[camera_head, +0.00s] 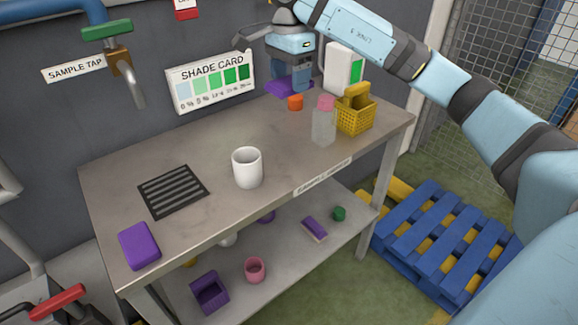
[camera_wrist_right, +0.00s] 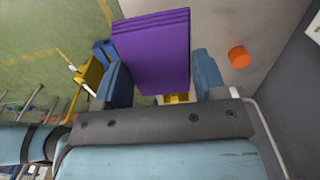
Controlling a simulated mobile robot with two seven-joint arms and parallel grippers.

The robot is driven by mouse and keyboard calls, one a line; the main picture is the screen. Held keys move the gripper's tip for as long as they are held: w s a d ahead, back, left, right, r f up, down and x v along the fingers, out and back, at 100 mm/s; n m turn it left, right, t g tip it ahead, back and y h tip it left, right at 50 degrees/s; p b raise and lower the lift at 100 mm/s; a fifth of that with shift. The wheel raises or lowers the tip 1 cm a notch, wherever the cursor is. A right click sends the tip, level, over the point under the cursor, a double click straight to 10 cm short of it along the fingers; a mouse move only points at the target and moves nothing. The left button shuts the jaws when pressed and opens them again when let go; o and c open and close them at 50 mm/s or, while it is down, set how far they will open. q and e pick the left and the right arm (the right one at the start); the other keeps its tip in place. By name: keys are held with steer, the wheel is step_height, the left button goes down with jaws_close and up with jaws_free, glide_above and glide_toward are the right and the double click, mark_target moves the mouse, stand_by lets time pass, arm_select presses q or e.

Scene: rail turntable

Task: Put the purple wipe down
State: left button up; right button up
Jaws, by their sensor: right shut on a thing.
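My right gripper (camera_head: 290,82) is over the far right part of the bench, near the back wall. It is shut on a folded purple wipe (camera_head: 284,90). In the right wrist view the wipe (camera_wrist_right: 152,50) is a flat, layered purple block between the two blue fingers (camera_wrist_right: 160,78). I cannot tell whether the wipe touches the bench (camera_head: 205,140). Another purple block (camera_head: 139,245) lies at the bench's front left corner. My left gripper is not in view.
An orange cap (camera_head: 295,102), a clear bottle with a pink top (camera_head: 324,125), a yellow basket (camera_head: 355,115) and a white box (camera_head: 343,65) stand close to the gripper. A white mug (camera_head: 247,167) and a dark grille (camera_head: 173,192) are further left. The bench between is clear.

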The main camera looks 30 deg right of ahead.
steer(key=shift+a+f+b, duration=0.1)
steer(key=shift+f+b, duration=0.5)
steer(key=shift+f, duration=1.35)
steer(key=b, duration=0.1)
glide_above(289, 159)
step_height(289, 159, down, 11)
steer(key=shift+f, duration=0.15)
steer(key=shift+f+b, duration=0.4)
steer(key=shift+f, duration=1.85)
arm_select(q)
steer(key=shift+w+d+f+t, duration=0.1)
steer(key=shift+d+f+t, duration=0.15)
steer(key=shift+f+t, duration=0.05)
arm_select(e)
steer(key=o, duration=0.8)
steer(key=shift+o, duration=0.2)
steer(key=shift+f, duration=0.25)
arm_select(q)
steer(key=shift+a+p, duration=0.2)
steer(key=shift+p, duration=0.7)
arm_select(e)
step_height(289, 159, up, 14)
steer(key=shift+s+a, duration=0.15)
steer(key=shift+a, duration=0.3)
